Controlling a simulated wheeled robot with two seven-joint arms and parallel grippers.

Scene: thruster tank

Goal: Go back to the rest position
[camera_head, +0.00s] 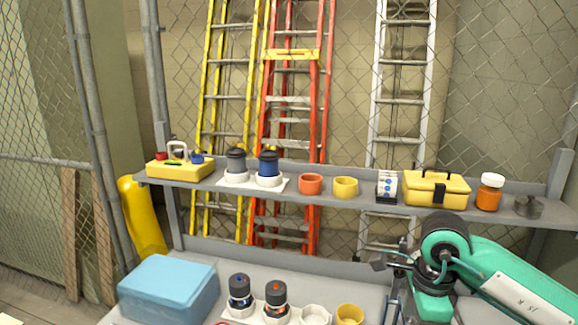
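My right arm comes in from the right as teal links. Its dark gripper (385,262) is in front of the grey shelf, above the right part of the lower worktop. It is small and seen at an angle, so I cannot tell whether its fingers are open or shut, and I see nothing clearly held in it. My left gripper and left arm are not in view. Two dark-topped thruster-like units, one grey (236,165) and one blue (268,168), stand upright in white holders on the shelf.
The grey shelf (360,203) also bears a yellow kit, an orange cup (311,184), a yellow cup (345,187), a yellow toolbox (437,189) and an orange bottle (489,192). Below are a blue box (168,289), two dark canisters (240,293) and a yellow cup (349,314). Ladders and mesh stand behind.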

